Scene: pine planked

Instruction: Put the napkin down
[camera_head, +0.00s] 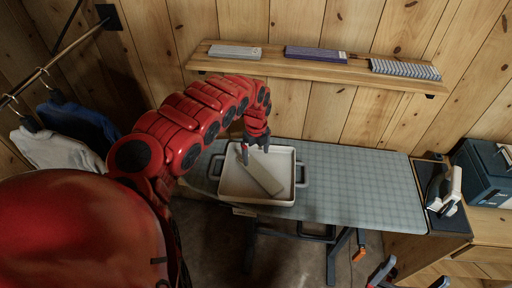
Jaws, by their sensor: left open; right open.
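A pale beige folded napkin (264,179) lies at a slant inside a white tray (282,199) with handles at its two ends. The tray stands on a grey checked ironing board (350,186). My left gripper (255,152) is open over the back part of the tray, by the upper end of the napkin. I cannot tell whether its fingers touch the napkin. My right gripper (410,277) is open and empty at the bottom right, in front of the board; only its fingers show.
A wooden shelf (280,65) above the board holds a grey folded cloth (235,51), a purple one (316,54) and a striped one (405,69). An iron (446,190) stands right of the board. Clothes (60,148) hang at left. The board's right half is clear.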

